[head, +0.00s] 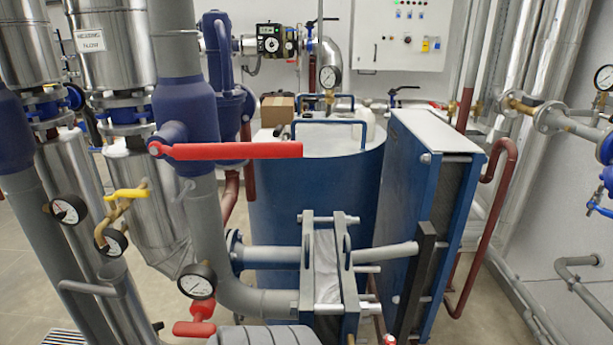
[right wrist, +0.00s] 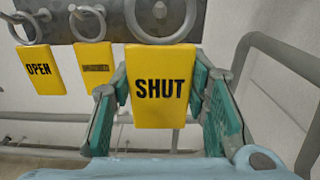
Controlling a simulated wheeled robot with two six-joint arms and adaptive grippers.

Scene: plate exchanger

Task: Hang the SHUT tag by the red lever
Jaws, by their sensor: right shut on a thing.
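The yellow SHUT tag (right wrist: 160,88) faces the camera in the right wrist view, with black lettering. Its metal ring (right wrist: 133,27) is at a dark rail (right wrist: 185,18) above; whether it still bears on a hook is unclear. My right gripper (right wrist: 158,84) has its teal fingers on both sides of the tag, shut on it. The red lever (head: 235,150) lies level across the blue valve (head: 186,115) in the head view, its free end to the right. My left gripper is in neither view.
A yellow OPEN tag (right wrist: 41,70) and another yellow tag (right wrist: 96,68) with small lettering hang left of the SHUT tag. Near the red lever stand a blue tank (head: 285,195), pressure gauges (head: 197,281) and a yellow-handled valve (head: 127,194). A grey pipe (right wrist: 300,75) runs at right in the wrist view.

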